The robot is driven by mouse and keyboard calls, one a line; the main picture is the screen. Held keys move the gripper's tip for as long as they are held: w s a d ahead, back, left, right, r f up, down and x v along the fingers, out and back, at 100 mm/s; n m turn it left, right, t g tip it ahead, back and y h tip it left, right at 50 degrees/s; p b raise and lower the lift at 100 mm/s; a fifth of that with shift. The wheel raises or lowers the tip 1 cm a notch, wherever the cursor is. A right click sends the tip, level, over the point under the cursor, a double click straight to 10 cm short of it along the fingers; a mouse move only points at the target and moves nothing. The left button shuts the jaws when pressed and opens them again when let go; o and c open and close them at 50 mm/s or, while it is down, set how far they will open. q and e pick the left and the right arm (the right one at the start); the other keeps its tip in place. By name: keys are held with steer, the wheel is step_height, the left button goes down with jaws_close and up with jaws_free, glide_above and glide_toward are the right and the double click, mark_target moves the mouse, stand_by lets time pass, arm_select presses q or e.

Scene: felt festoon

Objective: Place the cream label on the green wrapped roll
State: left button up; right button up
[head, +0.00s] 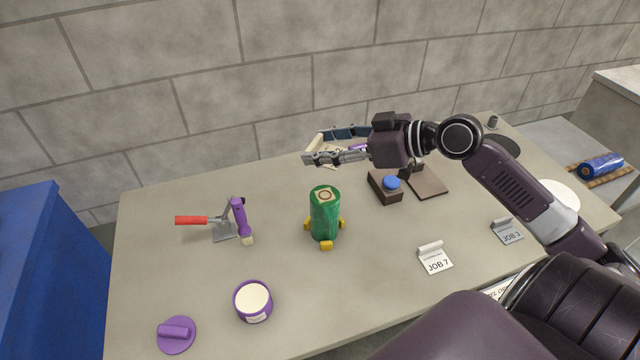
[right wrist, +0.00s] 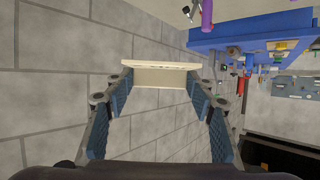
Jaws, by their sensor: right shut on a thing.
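The green wrapped roll (head: 325,218) stands upright on yellow feet near the middle of the table, with a pale square patch and a ring mark on its top end. My right gripper (head: 322,148) is up behind the roll, nearer the wall and apart from it. It is shut on a thin cream piece, which looks like the cream label (right wrist: 160,76). In the right wrist view, the piece spans the gap between the fingertips. In the head view, the fingers hide part of it. My left gripper is not in view.
A purple brush (head: 242,220) and a red-handled tool (head: 193,220) are left of the roll. A purple pot (head: 253,301) and its lid (head: 177,334) are in front. A blue button box (head: 391,184) and a JOB 7 card (head: 435,258) are on the right. The stone wall (head: 210,100) rises behind.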

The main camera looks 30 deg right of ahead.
mark_target(327, 195)
step_height(327, 195, down, 12)
steer(key=shift+w+a+r+p, duration=0.1)
steer(key=shift+r+p, duration=0.1)
steer(key=shift+p, duration=0.2)
steer(key=o, duration=1.2)
steer(key=shift+c, duration=0.2)
steer(key=shift+s+d+r, duration=0.1)
steer(key=shift+s+d, duration=0.25)
steer(key=shift+s, duration=0.15)
steer(key=b+v, duration=0.2)
steer(key=v, duration=0.9)
steer(key=shift+a+r, duration=0.1)
